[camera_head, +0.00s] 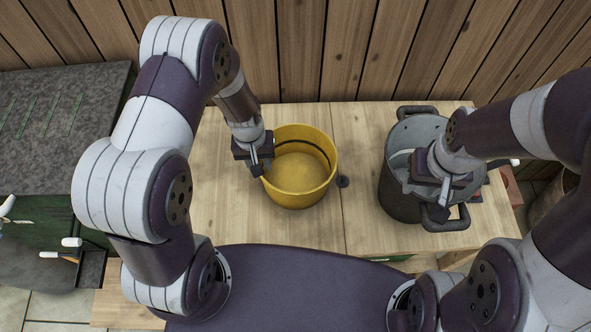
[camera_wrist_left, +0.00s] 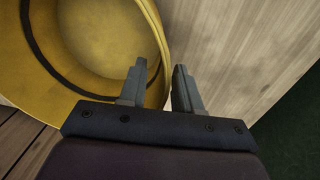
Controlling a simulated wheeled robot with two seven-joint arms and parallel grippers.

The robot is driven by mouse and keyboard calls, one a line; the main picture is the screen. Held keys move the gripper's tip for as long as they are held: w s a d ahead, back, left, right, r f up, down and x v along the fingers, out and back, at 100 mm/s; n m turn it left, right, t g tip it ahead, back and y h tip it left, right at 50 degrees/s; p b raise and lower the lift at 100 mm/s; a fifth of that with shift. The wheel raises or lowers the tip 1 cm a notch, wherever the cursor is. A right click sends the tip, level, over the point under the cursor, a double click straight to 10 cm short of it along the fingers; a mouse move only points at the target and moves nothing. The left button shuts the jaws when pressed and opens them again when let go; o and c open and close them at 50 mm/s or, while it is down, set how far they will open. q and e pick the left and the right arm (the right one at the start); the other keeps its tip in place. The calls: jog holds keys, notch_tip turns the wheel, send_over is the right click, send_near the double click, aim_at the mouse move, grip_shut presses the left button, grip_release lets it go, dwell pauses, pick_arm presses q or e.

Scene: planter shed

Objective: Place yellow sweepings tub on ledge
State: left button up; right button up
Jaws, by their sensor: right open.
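The yellow sweepings tub (camera_head: 297,190), with a dark band inside, stands upright on the wooden bench. My left gripper (camera_head: 257,170) is at its left rim, pointing down. In the left wrist view the fingers of the left gripper (camera_wrist_left: 160,85) straddle the wall of the tub (camera_wrist_left: 95,40), one inside and one outside. The gap is narrow, and I cannot tell whether both fingers touch the wall. My right gripper (camera_head: 440,200) is open over the near part of a dark pot (camera_head: 398,200). I cannot tell which surface is the ledge.
The pale wooden bench (camera_head: 225,215) has clear space left of and in front of the tub. A plank wall (camera_head: 300,50) closes the back. A dark slab top (camera_head: 50,120) stands at the left.

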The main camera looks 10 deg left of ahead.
pick_arm(q)
notch_tip(320, 180, down, 2)
jog(key=shift+d, duration=0.1)
grip_shut()
jog(key=shift+r, duration=0.1)
dwell(1.3)
